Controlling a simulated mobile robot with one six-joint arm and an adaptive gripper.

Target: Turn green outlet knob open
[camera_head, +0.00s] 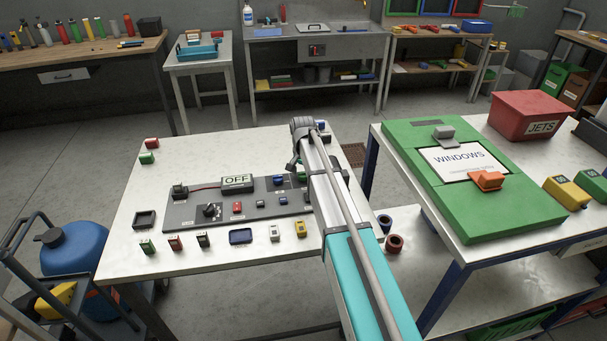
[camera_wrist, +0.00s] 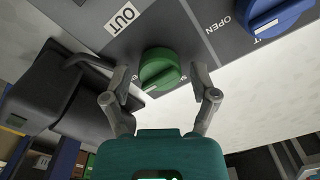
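The green knob (camera_wrist: 160,68) sits on a dark grey panel in the wrist view, near an OUT label (camera_wrist: 125,17). It has a raised grip bar across its round face. My gripper (camera_wrist: 161,78) has one finger on each side of the knob. The fingers are spread, with a small gap showing on both sides, so it is open around the knob. A small label beside the knob is partly covered. In the head view my arm hides the gripper and most of the panel's right end (camera_head: 262,207).
A blue knob (camera_wrist: 280,14) marked OPEN is close by on the same panel. A dark box-shaped object (camera_wrist: 58,95) lies left of the gripper. A green WINDOWS board (camera_head: 475,217) lies to the right.

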